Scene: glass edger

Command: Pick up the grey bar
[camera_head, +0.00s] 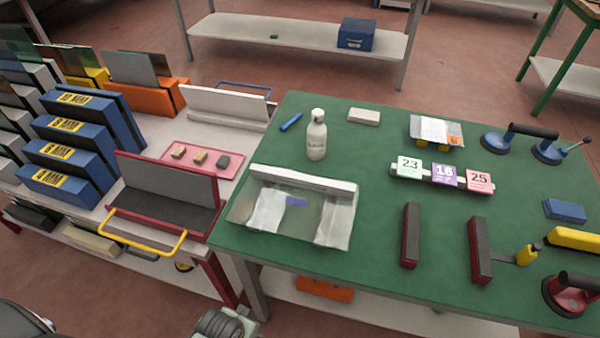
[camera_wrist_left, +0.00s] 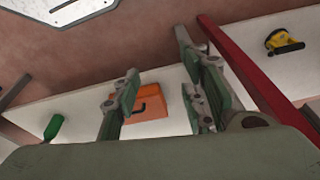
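Two long bars with dark grey tops and dark red sides lie apart on the green table (camera_head: 375,165), toward its front: a left one (camera_head: 410,235) and a right one (camera_head: 480,250). I cannot tell which is meant by the grey bar. My left gripper (camera_wrist_left: 158,105) shows in the left wrist view with its fingers spread and nothing between them. That view shows a lower shelf and the floor, and neither bar. No gripper is clearly seen in the head view; part of my own arm shows at its bottom edge. My right gripper is not in view.
An orange box (camera_wrist_left: 148,104) is on the lower shelf. Green surface between the bars is clear.

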